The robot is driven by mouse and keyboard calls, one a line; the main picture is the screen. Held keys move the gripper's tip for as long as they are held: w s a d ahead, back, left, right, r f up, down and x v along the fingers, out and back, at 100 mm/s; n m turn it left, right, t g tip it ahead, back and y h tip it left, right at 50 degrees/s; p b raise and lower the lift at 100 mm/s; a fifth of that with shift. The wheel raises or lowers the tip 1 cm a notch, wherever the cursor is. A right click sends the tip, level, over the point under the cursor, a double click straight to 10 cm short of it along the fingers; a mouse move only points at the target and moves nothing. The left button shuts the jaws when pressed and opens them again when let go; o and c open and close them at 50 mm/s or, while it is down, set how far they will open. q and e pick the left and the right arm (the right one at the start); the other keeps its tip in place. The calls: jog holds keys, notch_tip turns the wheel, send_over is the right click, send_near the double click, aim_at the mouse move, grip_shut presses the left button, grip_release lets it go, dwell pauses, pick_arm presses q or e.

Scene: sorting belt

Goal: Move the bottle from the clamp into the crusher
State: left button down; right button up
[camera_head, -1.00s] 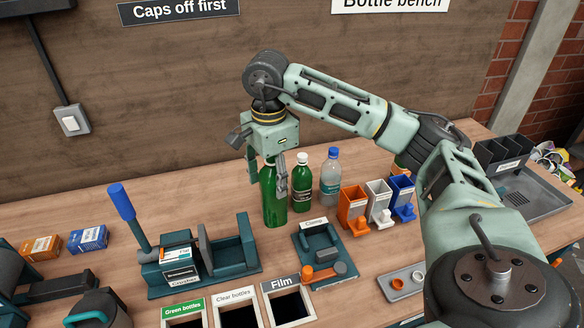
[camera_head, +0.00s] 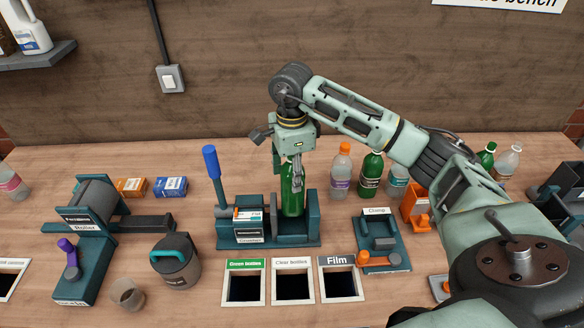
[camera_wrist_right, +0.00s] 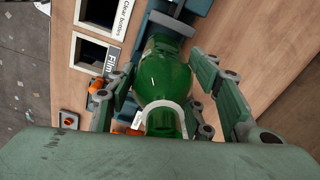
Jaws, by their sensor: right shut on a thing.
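The green bottle (camera_head: 292,198) is upright between the two upright plates of the teal crusher (camera_head: 308,238). I cannot tell whether its base rests on the crusher bed. My right gripper (camera_head: 291,175) is shut on the bottle's upper part from above. The wrist view shows the bottle (camera_wrist_right: 165,80) between the fingers of the gripper (camera_wrist_right: 165,98). The crusher's blue-handled lever (camera_head: 212,163) stands up at its left. The clamp (camera_head: 378,226), with an orange handle, is empty to the right. My left gripper is not in view.
Bins labelled Green bottles (camera_head: 245,265), Clear bottles (camera_head: 292,265) and Film (camera_head: 340,263) lie in front of the crusher. A roller machine (camera_head: 88,212) and a dark jug (camera_head: 175,260) stand left. An orange-capped bottle (camera_head: 341,172) and other bottles stand behind the clamp.

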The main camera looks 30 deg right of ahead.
jog(key=shift+f+b, duration=2.15)
jog(key=shift+f, duration=2.05)
jog(key=shift+f+b, duration=0.2)
jog(key=shift+b, duration=0.15)
